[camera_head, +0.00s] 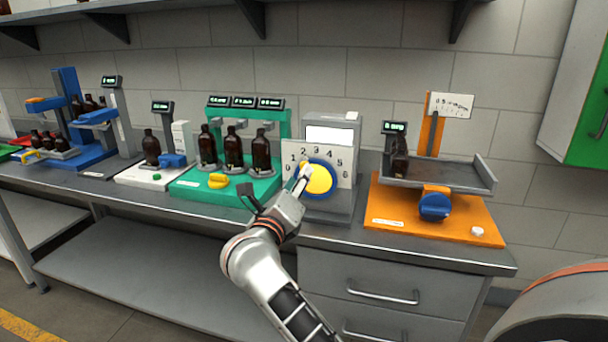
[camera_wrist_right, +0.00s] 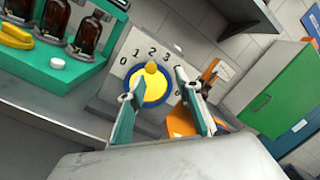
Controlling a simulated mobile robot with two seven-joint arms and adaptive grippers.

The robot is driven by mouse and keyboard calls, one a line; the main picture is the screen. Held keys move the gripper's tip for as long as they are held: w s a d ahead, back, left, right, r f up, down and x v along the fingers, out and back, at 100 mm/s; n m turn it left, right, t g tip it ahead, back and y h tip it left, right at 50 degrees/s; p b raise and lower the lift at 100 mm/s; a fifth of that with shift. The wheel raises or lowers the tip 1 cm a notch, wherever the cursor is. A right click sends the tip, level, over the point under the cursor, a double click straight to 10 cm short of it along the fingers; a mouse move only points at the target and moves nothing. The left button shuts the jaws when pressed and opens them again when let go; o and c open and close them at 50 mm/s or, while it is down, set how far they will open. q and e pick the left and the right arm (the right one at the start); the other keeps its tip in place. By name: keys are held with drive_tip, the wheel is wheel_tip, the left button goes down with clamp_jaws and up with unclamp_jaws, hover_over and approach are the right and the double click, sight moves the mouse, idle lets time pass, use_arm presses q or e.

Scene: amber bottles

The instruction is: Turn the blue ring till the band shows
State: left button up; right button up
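The blue ring (camera_head: 335,188) surrounds a yellow disc (camera_head: 320,181) on a white panel (camera_head: 340,153) numbered from 0 to 6. In the right wrist view, the blue ring (camera_wrist_right: 164,104) shows as a thin rim, and a yellow-orange knob (camera_wrist_right: 152,68) sits at the disc's upper edge. I see no distinct band on it. My right gripper (camera_head: 304,175) is in front of the dial's left side in the head view. In the right wrist view, my right gripper (camera_wrist_right: 158,74) has its fingers spread on either side of the dial, empty; contact cannot be told. My left gripper is out of view.
A green stand (camera_head: 215,182) with brown bottles is left of the dial. An orange base (camera_head: 440,220) with a blue knob (camera_head: 434,207) and tray is to the right. Drawers (camera_head: 375,285) lie below the grey bench. Shelf brackets hang above.

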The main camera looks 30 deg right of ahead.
drive_tip(key=w+d+m+y, duration=0.1)
drive_tip(key=w+d, duration=0.4)
drive_tip(key=w, duration=0.1)
drive_tip(key=shift+f, duration=0.25)
drive_tip(key=shift+d, duration=0.1)
clamp_jaws()
